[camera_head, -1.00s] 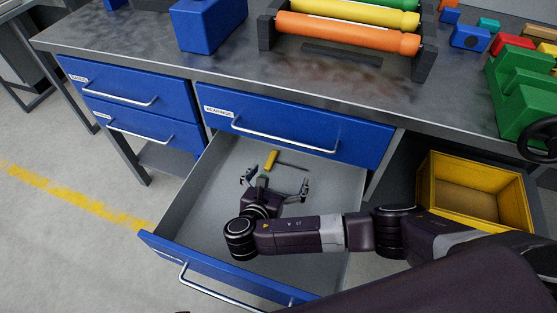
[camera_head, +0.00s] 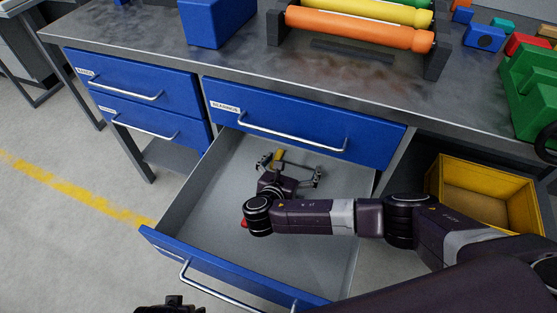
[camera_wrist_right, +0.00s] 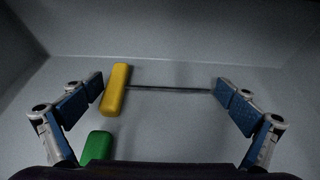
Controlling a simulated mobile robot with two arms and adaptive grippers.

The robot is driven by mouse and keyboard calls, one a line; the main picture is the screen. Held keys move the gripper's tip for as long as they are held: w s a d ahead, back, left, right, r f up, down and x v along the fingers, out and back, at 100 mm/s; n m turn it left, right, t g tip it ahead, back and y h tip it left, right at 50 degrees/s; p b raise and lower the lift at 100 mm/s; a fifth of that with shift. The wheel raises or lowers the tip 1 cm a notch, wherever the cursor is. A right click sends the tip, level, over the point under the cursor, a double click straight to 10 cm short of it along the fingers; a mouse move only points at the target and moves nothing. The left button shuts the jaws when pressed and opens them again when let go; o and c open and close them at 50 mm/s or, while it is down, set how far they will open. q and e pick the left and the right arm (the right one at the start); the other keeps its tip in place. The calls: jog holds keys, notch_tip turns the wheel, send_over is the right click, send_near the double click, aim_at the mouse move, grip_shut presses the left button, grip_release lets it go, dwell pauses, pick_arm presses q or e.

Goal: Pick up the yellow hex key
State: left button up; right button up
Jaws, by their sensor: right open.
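The yellow hex key (camera_head: 279,155) lies on the floor of the open drawer (camera_head: 318,255), near its back. In the right wrist view its yellow handle (camera_wrist_right: 116,88) is at the left, and a thin dark shaft runs right from it. My right gripper (camera_head: 291,168) is open over the drawer, behind the key's near side. In the wrist view its blue-padded fingers (camera_wrist_right: 158,92) stand wide apart, one by the handle and one by the shaft's far end. Nothing is held. A dark part at the bottom edge of the head view appears to be my left gripper (camera_head: 170,306), mostly cut off.
A green handle (camera_wrist_right: 97,147) lies close by in the drawer, partly hidden. A bit of red (camera_head: 245,223) shows beside my right wrist. The drawer's walls surround the gripper, and the shut upper drawer (camera_head: 300,130) is behind. A yellow bin (camera_head: 483,172) stands to the right.

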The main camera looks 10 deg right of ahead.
jog(key=shift+c, duration=0.3)
grip_shut()
dwell(0.5)
